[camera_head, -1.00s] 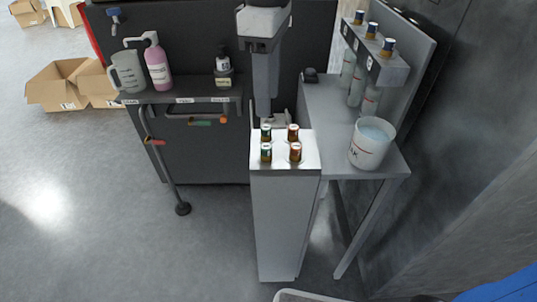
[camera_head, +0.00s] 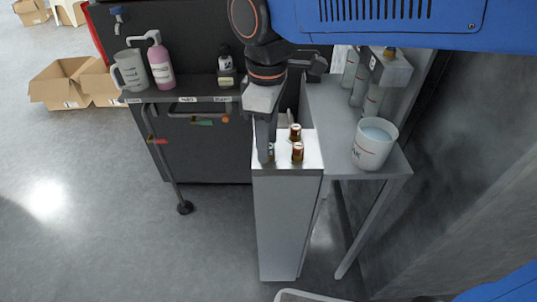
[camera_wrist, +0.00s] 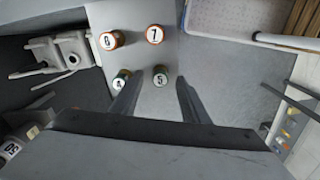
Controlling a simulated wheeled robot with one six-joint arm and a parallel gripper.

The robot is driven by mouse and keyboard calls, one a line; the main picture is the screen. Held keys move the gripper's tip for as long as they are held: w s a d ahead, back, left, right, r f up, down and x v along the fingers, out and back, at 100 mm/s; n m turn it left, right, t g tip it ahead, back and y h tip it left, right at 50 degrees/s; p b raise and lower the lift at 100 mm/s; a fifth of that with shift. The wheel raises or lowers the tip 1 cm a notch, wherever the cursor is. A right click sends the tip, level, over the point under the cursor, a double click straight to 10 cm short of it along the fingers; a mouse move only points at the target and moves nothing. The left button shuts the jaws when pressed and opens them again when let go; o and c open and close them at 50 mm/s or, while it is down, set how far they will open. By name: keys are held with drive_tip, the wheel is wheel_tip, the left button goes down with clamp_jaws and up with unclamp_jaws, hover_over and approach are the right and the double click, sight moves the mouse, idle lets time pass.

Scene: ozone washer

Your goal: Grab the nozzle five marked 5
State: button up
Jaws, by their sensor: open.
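Nozzle 4 (camera_wrist: 121,78) stands just outside the left finger. Nozzles 6 (camera_wrist: 111,40) and 7 (camera_wrist: 154,34), with orange-brown sides, stand farther up the picture. In the head view my gripper (camera_head: 265,152) hangs over the stand's left side and mostly hides the two left nozzles.
The narrow stand (camera_head: 283,220) abuts a grey side table with a white bucket (camera_head: 374,144) and a bottle rack (camera_head: 391,68). A shelf at left holds a jug (camera_head: 130,70), a pink bottle (camera_head: 161,66) and a dark bottle (camera_head: 226,66).

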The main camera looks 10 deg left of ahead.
drive_tip(key=shift+f, duration=0.3)
clamp_jaws()
